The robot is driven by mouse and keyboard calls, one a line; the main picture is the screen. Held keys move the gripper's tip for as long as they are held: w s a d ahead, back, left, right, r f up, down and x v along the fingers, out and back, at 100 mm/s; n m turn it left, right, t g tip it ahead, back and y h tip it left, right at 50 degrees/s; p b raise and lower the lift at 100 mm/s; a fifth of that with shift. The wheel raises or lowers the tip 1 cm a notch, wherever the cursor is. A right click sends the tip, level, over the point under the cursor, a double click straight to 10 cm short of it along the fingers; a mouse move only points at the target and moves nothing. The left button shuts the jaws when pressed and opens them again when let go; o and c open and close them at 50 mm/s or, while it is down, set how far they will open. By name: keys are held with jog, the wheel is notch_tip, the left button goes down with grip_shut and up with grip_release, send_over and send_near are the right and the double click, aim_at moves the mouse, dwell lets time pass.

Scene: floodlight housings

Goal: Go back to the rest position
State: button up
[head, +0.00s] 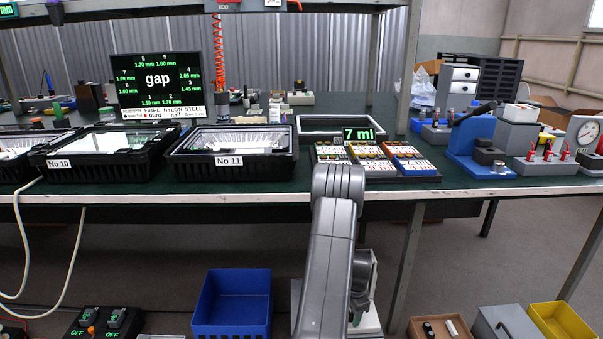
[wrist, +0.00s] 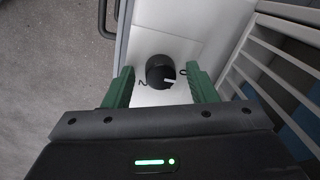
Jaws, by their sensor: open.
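My gripper (wrist: 161,88) is open in the wrist view, with its two green fingers apart. A black round knob (wrist: 160,71) with a white mark shows between and beyond the fingertips, on a white panel (wrist: 185,35). I cannot tell from this view whether the fingers touch the panel. In the head view my grey arm reaches down in front of the bench, and my gripper is hidden there behind the arm.
Floodlight housings No 10 (head: 104,146) and No 11 (head: 233,151) stand on the green bench (head: 300,186). A blue bin (head: 232,303), a switch box (head: 103,322) and a yellow bin (head: 562,321) are on the floor. A slatted rack (wrist: 275,60) is close right of my gripper.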

jog(key=m, duration=0.6)
dwell(0.6)
jog(key=shift+r, duration=0.1)
